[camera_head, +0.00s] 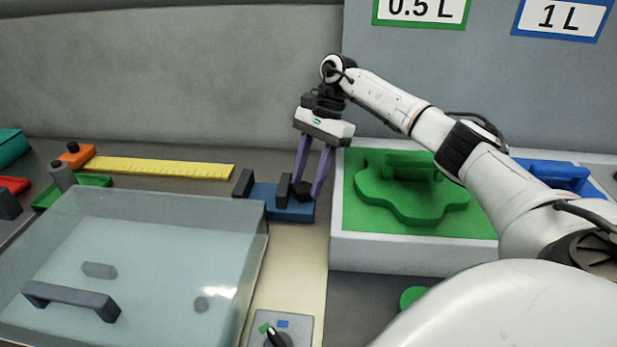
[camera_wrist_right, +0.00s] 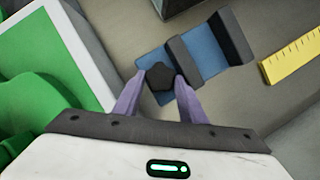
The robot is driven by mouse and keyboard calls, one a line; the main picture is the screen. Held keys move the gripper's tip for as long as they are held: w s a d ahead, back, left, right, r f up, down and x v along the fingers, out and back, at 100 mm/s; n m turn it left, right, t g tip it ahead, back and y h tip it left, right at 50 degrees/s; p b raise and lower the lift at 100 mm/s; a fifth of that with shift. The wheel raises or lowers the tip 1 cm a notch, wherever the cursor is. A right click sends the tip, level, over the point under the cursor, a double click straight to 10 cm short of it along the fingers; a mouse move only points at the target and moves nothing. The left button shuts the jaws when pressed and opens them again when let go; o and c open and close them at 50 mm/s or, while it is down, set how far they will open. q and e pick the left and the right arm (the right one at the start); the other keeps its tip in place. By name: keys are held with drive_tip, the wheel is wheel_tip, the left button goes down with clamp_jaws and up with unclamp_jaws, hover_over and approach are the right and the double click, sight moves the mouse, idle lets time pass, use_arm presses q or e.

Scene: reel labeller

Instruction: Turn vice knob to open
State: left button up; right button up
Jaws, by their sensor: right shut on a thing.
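The vice has a blue base (camera_head: 264,192) with two dark jaws, and it stands on the bench left of the green-topped block. Its dark knob (camera_head: 302,192) is at the right end. In the right wrist view the vice base (camera_wrist_right: 204,72) and the dark, faceted knob (camera_wrist_right: 160,75) show from above. A gap lies between the two vice jaws. My right gripper (camera_head: 309,192) points down, and its purple fingers are shut on the knob, one on each side. The left gripper is not in view.
A clear-lidded box (camera_head: 150,260) with a dark handle fills the front left. A yellow ruler (camera_head: 160,168) lies behind it. A white block with a green top (camera_head: 480,222) stands close right of the vice. A small switch panel (camera_head: 300,325) is in front.

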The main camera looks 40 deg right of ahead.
drive_tip(key=shift+s+a+f, duration=0.1)
drive_tip(key=shift+a+f, duration=0.05)
drive_tip(key=shift+a, duration=0.3)
drive_tip(key=o, duration=1.1)
drive_tip(key=shift+c, duration=0.2)
drive_tip(key=shift+d+r, duration=0.1)
drive_tip(key=shift+r, duration=0.1)
drive_tip(key=shift+d+r, duration=0.1)
drive_tip(key=shift+r, duration=0.1)
drive_tip(key=v, duration=0.9)
drive_tip(key=shift+d+r, duration=0.15)
drive_tip(key=shift+r, duration=0.15)
